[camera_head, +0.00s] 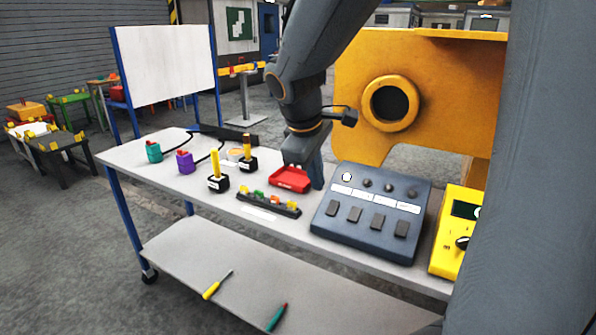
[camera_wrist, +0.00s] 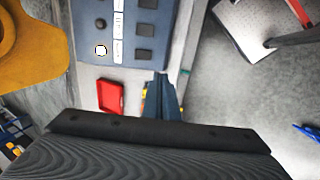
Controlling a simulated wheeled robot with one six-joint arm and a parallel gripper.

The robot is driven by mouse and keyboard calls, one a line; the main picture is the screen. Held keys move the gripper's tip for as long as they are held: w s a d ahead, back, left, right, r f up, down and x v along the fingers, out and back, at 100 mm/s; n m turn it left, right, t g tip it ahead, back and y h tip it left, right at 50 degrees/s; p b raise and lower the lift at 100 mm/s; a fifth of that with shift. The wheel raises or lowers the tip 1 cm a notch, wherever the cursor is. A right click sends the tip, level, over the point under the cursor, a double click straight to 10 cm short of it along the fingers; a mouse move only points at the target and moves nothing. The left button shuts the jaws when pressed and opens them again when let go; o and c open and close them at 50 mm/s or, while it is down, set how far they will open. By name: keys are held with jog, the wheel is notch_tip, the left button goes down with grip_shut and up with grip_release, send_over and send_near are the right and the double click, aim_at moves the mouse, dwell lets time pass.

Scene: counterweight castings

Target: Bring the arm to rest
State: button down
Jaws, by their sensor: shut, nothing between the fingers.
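My arm comes down from the top of the head view. My gripper (camera_head: 318,170) hangs over the work table (camera_head: 125,155), close to the right side of a small red tray (camera_head: 291,179). In the wrist view my gripper (camera_wrist: 163,85) points toward the table's edge beside the grey control box, with the red tray (camera_wrist: 110,96) to its left. Its fingers are together and hold nothing. I cannot tell from these views how high the fingertips are above the table top.
A grey-blue control box (camera_head: 370,214) and a yellow meter (camera_head: 457,232) stand right of the gripper. Black-based tools (camera_head: 219,182), a low rack (camera_head: 268,205), and purple (camera_head: 185,161) and teal (camera_head: 153,151) items lie left. A yellow casting (camera_head: 430,60) stands behind.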

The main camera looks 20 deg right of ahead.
jog(key=s+a+f+m+y, duration=0.1)
jog(key=s+a+f+m, duration=0.2)
jog(key=s+a+f, duration=0.1)
jog(key=s+a+f+m+g+y, duration=0.1)
jog(key=s+a+f+m, duration=0.3)
jog(key=f, duration=0.5)
jog(key=shift+s+a+m+y, duration=0.3)
jog(key=shift+s+y, duration=0.4)
jog(key=shift+s, duration=0.55)
